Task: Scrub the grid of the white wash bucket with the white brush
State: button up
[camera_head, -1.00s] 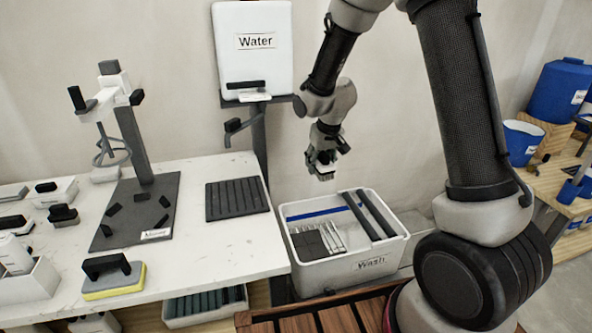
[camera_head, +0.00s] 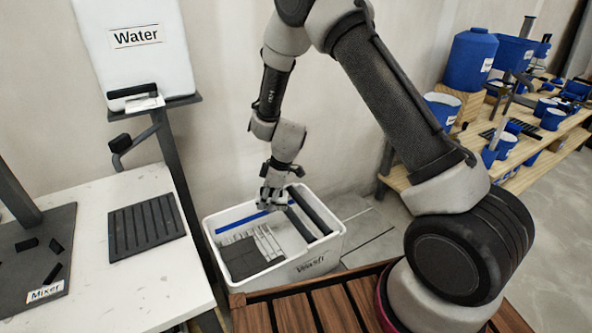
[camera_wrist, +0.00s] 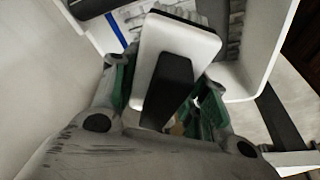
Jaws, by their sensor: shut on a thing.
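The white wash bucket (camera_head: 322,268) stands on the floor beside the table, with dark rollers across its right part. Its grid (camera_head: 268,243) shows inside as light bars next to dark squares. My gripper (camera_head: 272,201) is over the back part of the bucket, pointing down. In the wrist view my gripper (camera_wrist: 160,100) is shut on the dark handle of the white brush (camera_wrist: 196,44). Dark bristles show beyond the brush's white body, over the bucket (camera_wrist: 262,45). I cannot tell whether the bristles touch anything. In the head view the brush is mostly hidden by my gripper.
A white table (camera_head: 165,280) with a dark ribbed mat (camera_head: 146,227) stands to the left. A water tank (camera_head: 135,45) on a stand is behind it. A wooden slatted platform (camera_head: 300,312) lies in front of the bucket. A wooden bench (camera_head: 535,130) with blue containers is at the right.

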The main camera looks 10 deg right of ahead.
aim_at(239, 276)
jog(key=shift+s+a+f+n+g, duration=0.35)
jog(key=shift+s+a+f+n, duration=0.75)
jog(key=shift+f, duration=2.1)
jog(key=shift+s+a+f+n+g, duration=0.3)
jog(key=shift+s+a+f+n, duration=0.6)
jog(key=shift+a+f, duration=1.7)
jog(key=shift+s+a+f+n+g, duration=0.5)
jog(key=shift+a+f+n, duration=0.7)
jog(key=shift+f, duration=2.55)
jog(key=shift+s+d+f, duration=0.15)
jog(key=shift+d+f, duration=0.1)
jog(key=shift+f, duration=0.35)
jog(key=shift+s+a, duration=0.75)
jog(key=shift+s, duration=0.3)
jog(key=shift+s+a, duration=0.75)
jog(key=shift+s, duration=0.3)
jog(key=shift+w+d, duration=0.35)
jog(key=shift+d, duration=0.95)
jog(key=shift+w+d, duration=0.4)
jog(key=shift+d, duration=0.9)
jog(key=shift+w+d, duration=0.35)
jog(key=shift+d, duration=0.95)
jog(key=shift+s+a, duration=0.4)
jog(key=shift+a, duration=0.9)
jog(key=shift+s+a, duration=0.4)
jog(key=shift+a, duration=0.95)
jog(key=shift+s+a, duration=0.4)
jog(key=shift+a, duration=0.9)
